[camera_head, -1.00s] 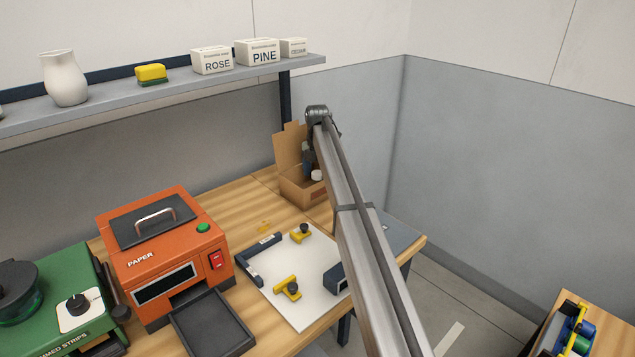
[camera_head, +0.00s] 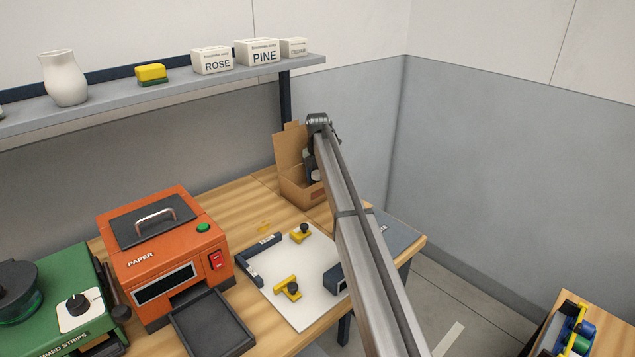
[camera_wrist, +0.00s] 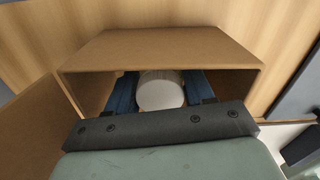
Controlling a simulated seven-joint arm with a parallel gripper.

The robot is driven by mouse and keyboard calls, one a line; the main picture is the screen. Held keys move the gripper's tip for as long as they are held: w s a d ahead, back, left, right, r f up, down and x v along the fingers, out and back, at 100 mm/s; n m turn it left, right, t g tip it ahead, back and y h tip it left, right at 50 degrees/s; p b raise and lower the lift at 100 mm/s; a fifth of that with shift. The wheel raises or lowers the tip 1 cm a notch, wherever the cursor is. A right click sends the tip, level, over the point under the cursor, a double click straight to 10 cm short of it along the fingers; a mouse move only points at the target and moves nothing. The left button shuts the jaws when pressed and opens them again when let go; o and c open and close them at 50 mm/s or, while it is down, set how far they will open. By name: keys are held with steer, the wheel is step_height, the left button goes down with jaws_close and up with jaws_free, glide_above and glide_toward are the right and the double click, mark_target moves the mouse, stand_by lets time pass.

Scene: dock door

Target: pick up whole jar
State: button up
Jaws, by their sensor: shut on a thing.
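The jar (camera_wrist: 160,93), a pale round thing seen from above, stands inside an open cardboard box in the wrist view. My gripper (camera_wrist: 161,85) has its two blue fingers on either side of the jar and is shut on it. The jar's lower part is hidden in the box and behind the dark gripper bar. In the head view, my gripper (camera_head: 312,170) reaches down into the box, mostly hidden by my arm and the box wall.
The cardboard box (camera_head: 297,193) stands at the back of the wooden bench with its flap raised. A white board with yellow clamps (camera_head: 287,289) and an orange paper machine (camera_head: 165,250) stand nearer. A shelf (camera_head: 180,90) hangs above, left of my arm.

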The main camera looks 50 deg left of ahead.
steer(key=shift+c, duration=1.3)
